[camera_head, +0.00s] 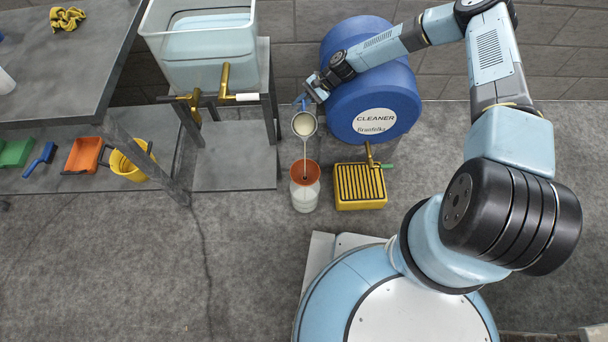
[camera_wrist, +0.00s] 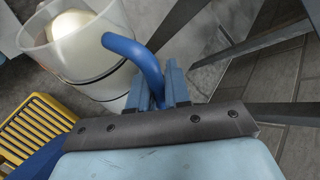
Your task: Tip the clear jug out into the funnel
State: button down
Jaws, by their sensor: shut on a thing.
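The clear jug (camera_head: 304,125) is tilted above the funnel, and a thin pale stream runs down from it. In the wrist view the jug (camera_wrist: 85,60) holds pale liquid and has a blue handle (camera_wrist: 140,50). My gripper (camera_head: 314,90) is shut on that handle; its fingers also show in the wrist view (camera_wrist: 170,85). The orange funnel (camera_head: 305,172) sits in the mouth of a whitish container (camera_head: 305,197) on the floor. The stream ends inside the funnel. The jug hangs apart from the funnel, above it.
A blue drum (camera_head: 372,85) labelled CLEANER stands right of the jug, with a yellow drip tray (camera_head: 360,187) below its tap. A clear tank (camera_head: 205,60) with brass taps stands left on a grey stand (camera_head: 235,170). The floor (camera_head: 245,235) in front is clear.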

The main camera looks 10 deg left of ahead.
aim_at(299, 132)
jog(key=shift+s+f+t, duration=0.15)
jog(key=shift+s+t, duration=0.05)
jog(key=shift+t, duration=0.1)
jog(key=shift+s+d+n+p, duration=0.1)
jog(key=shift+n+p, duration=0.2)
jog(key=shift+p, duration=0.05)
jog(key=shift+s+r+n+t+p, duration=0.2)
jog(key=shift+s+n+t+p, duration=0.15)
jog(key=shift+t+p, duration=0.55)
jog(key=shift+s+d+f+p, duration=0.1)
jog(key=shift+s+f+p, duration=0.1)
jog(key=shift+p, duration=0.45)
jog(key=shift+s+d+f+n+t+y, duration=0.1)
jog(key=shift+s+f+n+t+y, duration=0.2)
jog(key=shift+s+f+n+t, duration=0.15)
dwell(1.0)
jog(key=shift+s+d+n+t, duration=0.15)
jog(key=shift+s+n+t, duration=0.15)
jog(key=shift+s+t, duration=0.4)
dwell(1.2)
